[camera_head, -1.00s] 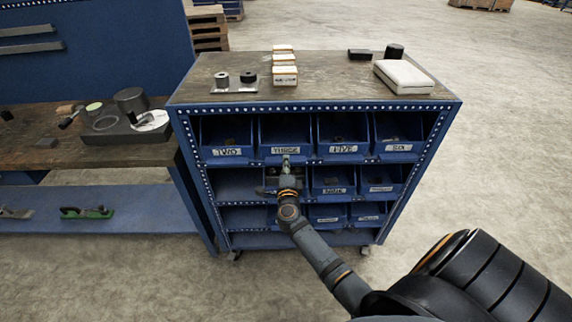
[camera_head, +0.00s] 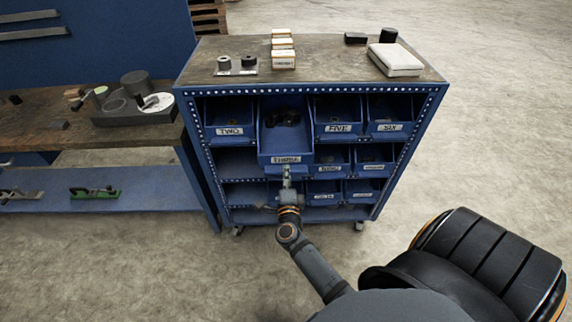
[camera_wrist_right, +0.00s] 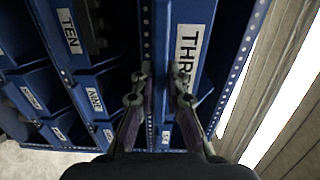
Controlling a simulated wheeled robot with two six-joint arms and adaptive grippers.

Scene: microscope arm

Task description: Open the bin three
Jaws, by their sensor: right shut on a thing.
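The blue bin three (camera_head: 285,147), with a white label reading THREE, sticks out of the top row of the cabinet toward me. Dark small parts lie inside it. My right gripper (camera_head: 287,173) is at the lower front of this bin, just below the label, and is shut on it. In the right wrist view, the gripper's fingertips (camera_wrist_right: 160,75) are beside the bin's label, and bin three (camera_wrist_right: 205,12) shows partly, with its label cut by a finger. The exact contact is partly hidden. My left gripper is not in view.
The blue cabinet (camera_head: 183,100) holds bins two (camera_head: 229,116), five (camera_head: 337,110) and six (camera_head: 390,110), pushed in, with more bins below. Boxes (camera_head: 283,60) and a white case (camera_head: 395,60) lie on top. A workbench (camera_head: 60,140) stands left. Floor in front is clear.

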